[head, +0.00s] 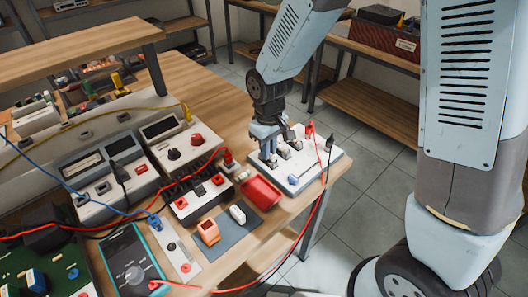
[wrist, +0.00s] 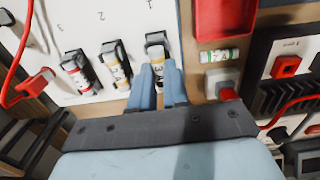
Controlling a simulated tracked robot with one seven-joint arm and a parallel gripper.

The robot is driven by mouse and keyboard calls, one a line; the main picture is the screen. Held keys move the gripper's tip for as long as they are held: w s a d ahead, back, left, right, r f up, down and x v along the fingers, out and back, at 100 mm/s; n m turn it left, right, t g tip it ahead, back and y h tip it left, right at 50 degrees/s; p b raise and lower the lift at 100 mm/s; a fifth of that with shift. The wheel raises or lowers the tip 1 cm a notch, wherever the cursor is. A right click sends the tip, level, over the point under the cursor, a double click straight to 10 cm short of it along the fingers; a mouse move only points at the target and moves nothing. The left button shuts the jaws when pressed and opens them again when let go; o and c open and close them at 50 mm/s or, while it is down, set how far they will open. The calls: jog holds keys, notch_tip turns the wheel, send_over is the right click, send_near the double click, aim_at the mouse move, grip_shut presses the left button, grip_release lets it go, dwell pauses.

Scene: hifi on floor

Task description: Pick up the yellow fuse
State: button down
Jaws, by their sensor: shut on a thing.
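A white fuse with yellow markings (wrist: 156,53) sits at the position marked 1 on the white board (wrist: 90,20). My gripper (wrist: 158,72) is shut on this fuse, with one blue-grey finger on each side. The fuse's lower part is partly hidden between the fingers. I cannot tell whether it is still seated in its black clip. In the head view my gripper (head: 266,145) reaches down at the left side of the white board (head: 325,160), and the held fuse is too small to make out.
A fuse with a tan band (wrist: 117,70) is at position 2 and a red-marked fuse (wrist: 78,74) at position 3. A green-banded fuse (wrist: 219,56) lies beside the red tray (head: 262,192). A red cable (head: 322,195) runs past the board's right side.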

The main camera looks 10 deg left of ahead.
jog(key=s+d+r, duration=0.7)
jog(key=s+r, duration=0.4)
jog(key=s, duration=0.1)
jog(key=shift+d+r, duration=0.2)
jog(key=shift+r, duration=0.15)
jog(key=c, duration=1.7)
grip_release()
grip_shut()
